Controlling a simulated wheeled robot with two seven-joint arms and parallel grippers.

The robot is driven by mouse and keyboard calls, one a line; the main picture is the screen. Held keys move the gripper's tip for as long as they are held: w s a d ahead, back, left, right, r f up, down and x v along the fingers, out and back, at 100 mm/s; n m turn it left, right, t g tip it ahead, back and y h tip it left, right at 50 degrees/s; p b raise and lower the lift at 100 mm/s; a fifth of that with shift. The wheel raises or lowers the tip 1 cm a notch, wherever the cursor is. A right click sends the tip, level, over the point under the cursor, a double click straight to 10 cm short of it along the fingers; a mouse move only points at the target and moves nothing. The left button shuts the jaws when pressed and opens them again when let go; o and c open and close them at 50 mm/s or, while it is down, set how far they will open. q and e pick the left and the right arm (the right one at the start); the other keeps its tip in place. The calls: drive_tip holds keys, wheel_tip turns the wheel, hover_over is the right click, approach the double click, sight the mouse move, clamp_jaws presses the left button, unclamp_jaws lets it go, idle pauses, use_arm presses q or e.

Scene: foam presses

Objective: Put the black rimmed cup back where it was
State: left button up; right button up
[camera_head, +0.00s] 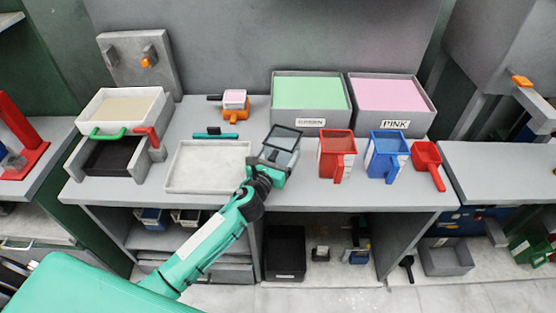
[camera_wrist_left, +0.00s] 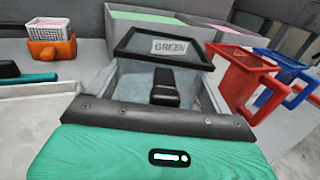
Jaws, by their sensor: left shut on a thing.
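The black rimmed cup (camera_head: 284,138) is a clear grey, square cup on the table between the white tray and the red cup. In the left wrist view the cup (camera_wrist_left: 125,78) fills the middle, its black handle pointing toward me. My left gripper (camera_head: 267,172) is shut on the cup on its near side, and the gripper's teal body (camera_wrist_left: 150,150) shows at the bottom of the wrist view. The fingertips are mostly hidden. I cannot tell whether the cup's base touches the table. My right gripper is not in view.
A red cup (camera_head: 336,148) and a blue cup (camera_head: 386,155) stand to the right, with a red scoop (camera_head: 427,158) beyond. The GREEN bin (camera_head: 311,119) and PINK bin (camera_head: 394,123) stand behind. A white tray (camera_head: 172,183) lies close on the left. An orange holder (camera_head: 235,111) stands back left.

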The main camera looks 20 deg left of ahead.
use_arm(q)
wheel_tip(320, 180, down, 2)
drive_tip(key=shift+f, duration=0.1)
drive_tip(key=shift+f+b, duration=0.15)
drive_tip(key=shift+b, duration=0.15)
drive_tip(key=o, duration=0.9)
